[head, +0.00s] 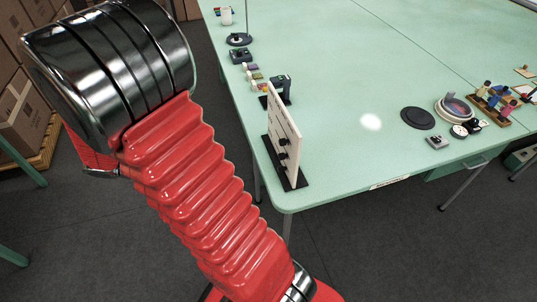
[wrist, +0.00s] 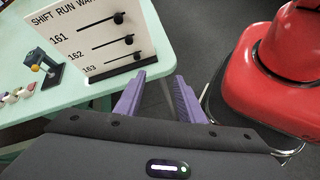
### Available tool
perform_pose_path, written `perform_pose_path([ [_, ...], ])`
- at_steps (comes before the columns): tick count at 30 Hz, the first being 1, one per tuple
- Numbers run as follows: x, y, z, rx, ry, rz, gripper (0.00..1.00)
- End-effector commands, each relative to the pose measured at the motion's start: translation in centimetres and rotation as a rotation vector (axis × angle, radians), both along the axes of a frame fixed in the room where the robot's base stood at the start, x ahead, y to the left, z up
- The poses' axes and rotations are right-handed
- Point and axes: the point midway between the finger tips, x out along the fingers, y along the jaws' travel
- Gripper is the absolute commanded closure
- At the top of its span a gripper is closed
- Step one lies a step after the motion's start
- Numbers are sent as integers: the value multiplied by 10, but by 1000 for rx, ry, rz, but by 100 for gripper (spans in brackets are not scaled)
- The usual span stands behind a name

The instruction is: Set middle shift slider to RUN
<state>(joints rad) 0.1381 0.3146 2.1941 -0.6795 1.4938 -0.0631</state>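A white upright panel (wrist: 85,38) headed "SHIFT RUN WA…", its heading cut off, stands on a black base on the table. It has three slider rows marked 161, 162 and 163. The middle slider knob (wrist: 128,39), row 162, is black and sits at the right part of its slot. The top knob (wrist: 118,17) and bottom knob (wrist: 136,56) also sit to the right. In the head view the panel (head: 285,122) shows nearly edge-on. My gripper (wrist: 158,88) is open and empty, its purple fingers apart, below and right of the panel in the wrist view.
The pale green table (head: 340,60) has its near corner beside the panel. A small dark stand (head: 284,88) is just behind the panel. A black disc (head: 418,118) and a round tray (head: 453,108) lie to the right. The table middle is clear.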

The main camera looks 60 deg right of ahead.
Motion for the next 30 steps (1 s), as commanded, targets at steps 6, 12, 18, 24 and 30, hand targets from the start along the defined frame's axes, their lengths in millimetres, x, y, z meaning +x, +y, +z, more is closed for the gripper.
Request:
perform_pose_path([
  [6,1,-25,-16,-63,192,33,64],
  [12,5,-46,-30,-120,359,70,64],
  [18,9,-63,-44,-168,499,106,64],
  [24,11,-70,-50,-190,558,124,64],
  [30,11,-70,-50,-190,560,125,64],
])
